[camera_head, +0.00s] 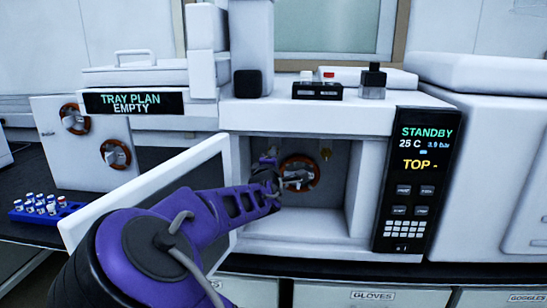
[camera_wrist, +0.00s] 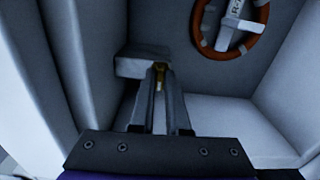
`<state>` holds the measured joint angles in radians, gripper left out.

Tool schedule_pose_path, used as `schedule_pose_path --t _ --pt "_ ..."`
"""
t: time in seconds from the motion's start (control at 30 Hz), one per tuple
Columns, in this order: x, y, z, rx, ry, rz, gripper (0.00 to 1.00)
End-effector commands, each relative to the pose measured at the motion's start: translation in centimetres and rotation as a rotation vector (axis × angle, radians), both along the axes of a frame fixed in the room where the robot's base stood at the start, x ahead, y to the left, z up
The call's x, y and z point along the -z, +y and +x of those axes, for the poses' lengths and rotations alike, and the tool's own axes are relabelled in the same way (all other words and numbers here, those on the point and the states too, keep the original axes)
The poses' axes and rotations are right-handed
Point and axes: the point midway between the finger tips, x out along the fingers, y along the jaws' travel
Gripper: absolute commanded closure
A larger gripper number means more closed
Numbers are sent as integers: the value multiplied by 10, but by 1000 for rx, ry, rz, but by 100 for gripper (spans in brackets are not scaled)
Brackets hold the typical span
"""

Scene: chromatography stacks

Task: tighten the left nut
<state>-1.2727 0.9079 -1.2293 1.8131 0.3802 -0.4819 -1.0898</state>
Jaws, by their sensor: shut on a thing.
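The left nut (camera_wrist: 160,85) is a small brass piece, seen between my fingertips in the wrist view. My gripper (camera_wrist: 159,76) is shut on it, and the fingers cover most of it. In the head view, my gripper (camera_head: 273,170) reaches into the open oven chamber, at the left of its back wall. The right nut (camera_head: 325,154) is a small brass fitting hanging higher up to the right, apart from my gripper. How far the left nut is turned cannot be seen.
An orange-ringed coil (camera_head: 313,163) is on the back wall, close to my gripper; it also shows in the wrist view (camera_wrist: 259,29). A pale block (camera_wrist: 143,63) sits beside my fingertips. The open oven door (camera_head: 215,147) stands left, behind my arm. The chamber floor is clear.

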Motion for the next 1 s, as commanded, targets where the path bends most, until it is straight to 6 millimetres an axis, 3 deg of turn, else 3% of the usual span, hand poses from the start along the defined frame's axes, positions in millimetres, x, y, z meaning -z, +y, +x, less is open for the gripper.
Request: schedule_pose_path --t 0.63,0.67,0.8,1.0 --pt "1 1 0 -2 -1 50 100" --pt "1 1 0 -2 -1 50 83" --pt "0 1 0 -2 -2 49 57" --pt "0 0 0 -1 -2 48 56"
